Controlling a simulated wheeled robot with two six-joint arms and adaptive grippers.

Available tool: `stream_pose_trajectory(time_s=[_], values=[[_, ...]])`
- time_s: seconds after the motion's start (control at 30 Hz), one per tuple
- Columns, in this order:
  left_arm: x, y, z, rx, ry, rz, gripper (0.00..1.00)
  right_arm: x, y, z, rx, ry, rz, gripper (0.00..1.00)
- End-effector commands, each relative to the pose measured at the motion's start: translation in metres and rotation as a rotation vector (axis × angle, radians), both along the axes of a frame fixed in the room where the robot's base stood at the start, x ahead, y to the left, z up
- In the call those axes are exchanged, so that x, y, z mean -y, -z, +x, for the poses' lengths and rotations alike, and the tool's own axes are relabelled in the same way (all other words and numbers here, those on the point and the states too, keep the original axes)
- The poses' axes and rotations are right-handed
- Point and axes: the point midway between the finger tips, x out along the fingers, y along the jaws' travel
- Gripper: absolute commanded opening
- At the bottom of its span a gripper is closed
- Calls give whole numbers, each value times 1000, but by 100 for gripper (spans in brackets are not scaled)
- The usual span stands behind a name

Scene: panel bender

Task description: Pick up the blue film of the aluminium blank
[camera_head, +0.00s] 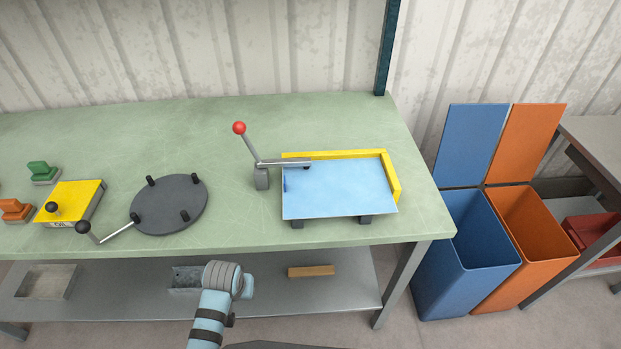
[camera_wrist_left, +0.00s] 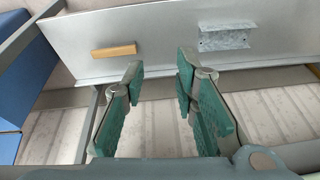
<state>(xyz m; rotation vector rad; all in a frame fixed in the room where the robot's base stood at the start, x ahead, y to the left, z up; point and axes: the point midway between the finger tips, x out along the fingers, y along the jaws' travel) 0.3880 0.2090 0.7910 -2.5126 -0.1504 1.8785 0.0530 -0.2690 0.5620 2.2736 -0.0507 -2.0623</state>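A small darker blue tab shows at the film's left edge. A yellow L-shaped stop (camera_head: 392,178) borders the blank at the back and right. A lever clamp (camera_head: 262,172) with a red ball handle reaches over its back left part. In the left wrist view my left gripper (camera_wrist_left: 160,80) is open and empty, with its green-padded fingers wide apart, facing the lower shelf. In the head view one of my arms is low at the front, apart from the blank. My right gripper is not seen.
A dark round turntable (camera_head: 170,204) with black pegs and a crank stands left of the clamp. A yellow oil box (camera_head: 75,203) and brushes are further left. Blue (camera_head: 462,262) and orange (camera_head: 530,240) open bins stand right of the bench. A wooden block (camera_head: 311,271) lies on the lower shelf.

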Motion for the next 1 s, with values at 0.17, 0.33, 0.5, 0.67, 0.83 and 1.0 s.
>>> stream_pose_trajectory(time_s=[0.17, 0.33, 0.5, 0.67, 0.83, 1.0], values=[[6, -122, 28, 63, -74, -23, 27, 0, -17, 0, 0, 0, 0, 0], [31, -163, 78, 71, -96, -50, 27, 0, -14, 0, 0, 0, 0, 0], [70, -239, 135, 86, -97, -66, 27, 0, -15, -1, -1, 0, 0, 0], [101, -309, 163, 101, -85, -53, 27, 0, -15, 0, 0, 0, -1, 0], [107, -313, 174, 101, -83, -41, 27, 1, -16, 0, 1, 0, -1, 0], [103, -269, 191, 101, -83, -42, 27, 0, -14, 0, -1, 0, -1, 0]])
